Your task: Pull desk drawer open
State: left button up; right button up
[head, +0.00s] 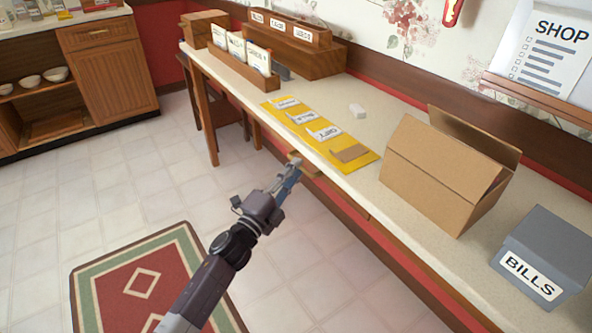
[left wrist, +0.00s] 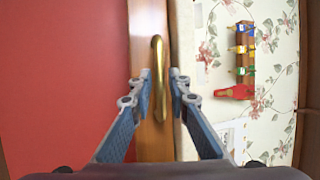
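The desk (head: 230,78) has a pale top and runs along the wall. Its wooden drawer front (left wrist: 142,30) shows in the left wrist view as a narrow strip bearing a brass bar handle (left wrist: 160,105). My left gripper (head: 291,172) is at the desk's front edge, below the yellow mat. In the left wrist view its two blue-grey fingers (left wrist: 160,74) are apart, one on each side of the handle, with small gaps. I cannot tell how far out the drawer stands; in the head view the gripper partly hides it. My right gripper is not in view.
On the desk are a yellow mat (head: 368,157) with labelled cards, an open cardboard box (head: 425,180), a grey BILLS box (head: 555,245) and wooden organizers (head: 310,62). A patterned rug (head: 110,270) lies on the tiled floor. A wooden cabinet (head: 115,80) stands at the far left.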

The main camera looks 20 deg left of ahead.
pick_arm(q)
jog(key=shift+w+d, duration=0.1)
jog(key=shift+w, duration=0.2)
grip_shut()
jog(key=shift+s, duration=0.1)
